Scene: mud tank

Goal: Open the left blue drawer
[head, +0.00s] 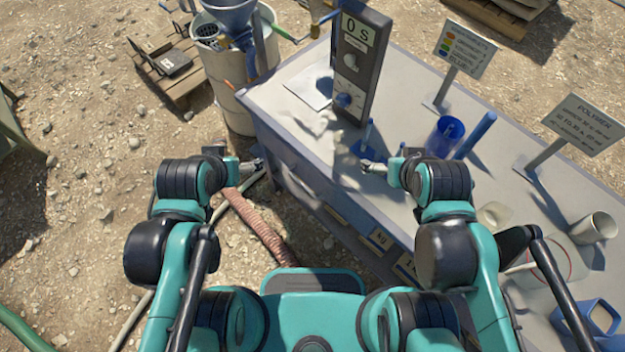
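The grey-blue workbench (437,85) has drawer fronts along its near side. A drawer front (292,160) at its left end shows from above at a steep angle. I cannot make out its handle clearly, and it seems closed. My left gripper (260,165) is just left of this drawer front, apart from it or barely touching; I cannot tell which. My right gripper (368,166) is over the bench top near its front edge, beside a small blue object (366,140). Both grippers are too small in view to tell whether their fingers are open.
A grey control box (358,65) stands on the bench behind the grippers. A blue cup (445,136), a white cup (593,228) and two signs (466,48) are to the right. A barrel with a funnel (232,70) stands left of the bench. A reddish hose (262,228) lies below.

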